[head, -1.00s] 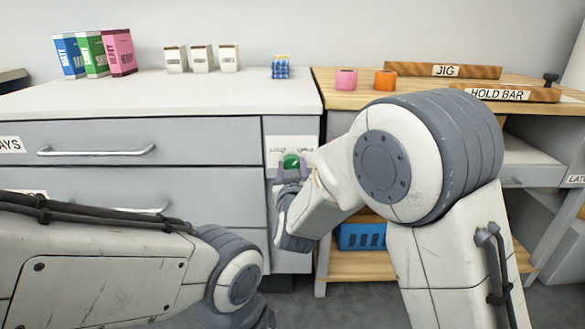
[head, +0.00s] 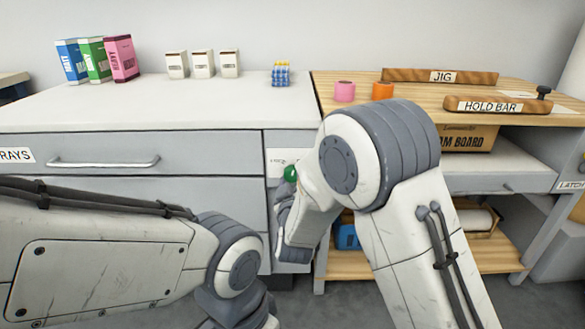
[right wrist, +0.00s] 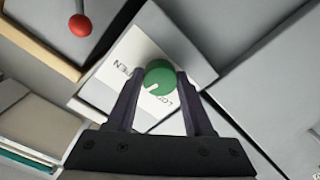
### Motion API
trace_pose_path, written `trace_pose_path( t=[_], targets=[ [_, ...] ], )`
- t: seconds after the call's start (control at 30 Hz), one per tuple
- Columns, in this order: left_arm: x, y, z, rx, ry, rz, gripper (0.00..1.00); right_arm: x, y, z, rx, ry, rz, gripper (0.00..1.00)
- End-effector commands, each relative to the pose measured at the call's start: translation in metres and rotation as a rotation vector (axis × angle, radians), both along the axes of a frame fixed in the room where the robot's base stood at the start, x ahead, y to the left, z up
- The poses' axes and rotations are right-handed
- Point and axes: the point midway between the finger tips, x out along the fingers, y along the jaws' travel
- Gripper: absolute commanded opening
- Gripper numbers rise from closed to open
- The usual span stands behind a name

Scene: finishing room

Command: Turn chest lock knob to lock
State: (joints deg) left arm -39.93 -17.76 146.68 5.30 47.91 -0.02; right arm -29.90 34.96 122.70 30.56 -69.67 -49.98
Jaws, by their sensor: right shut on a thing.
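The green lock knob (head: 290,173) sits on the pale panel (head: 277,157) at the right end of the grey chest front. My right gripper (right wrist: 157,88) is shut on the knob, one finger on each side. In the right wrist view the round green knob (right wrist: 160,72) has a white mark on its lower left. The white label (right wrist: 140,48) behind it reads OPEN to the left, with partly hidden lettering starting LOC below the knob. My right arm hides part of the knob and panel in the head view. My left forearm shows at lower left, but its gripper is out of view.
The grey chest top (head: 150,105) carries boxes, white cartons and a blue batch of small items (head: 281,74). A wooden bench (head: 345,113) on the right holds tape rolls, a JIG bar and a HOLD BAR (head: 500,105). A red ball (right wrist: 80,25) shows in the wrist view.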

Motion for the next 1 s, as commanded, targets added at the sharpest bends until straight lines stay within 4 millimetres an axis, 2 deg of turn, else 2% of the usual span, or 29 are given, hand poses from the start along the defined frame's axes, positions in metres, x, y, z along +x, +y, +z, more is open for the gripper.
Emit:
trace_pose_path(
  t=[0.03, 0.5, 1.0],
  targets=[
    [0.0, 0.0, 0.012, 0.0, 0.0, 0.0, 0.0, 0.0, 0.0, 0.005, -0.047, 0.004, 0.0, 0.0],
    [0.0, 0.0, 0.063, 0.0, 0.0, 0.0, 0.0, 0.0, 0.0, 0.005, -0.493, 0.003, 0.001, 0.0],
    [0.0, 0.0, 0.104, 0.0, 0.0, 0.0, 0.0, 0.0, 0.0, 0.004, -0.906, 0.001, 0.001, 0.0]
  ],
)
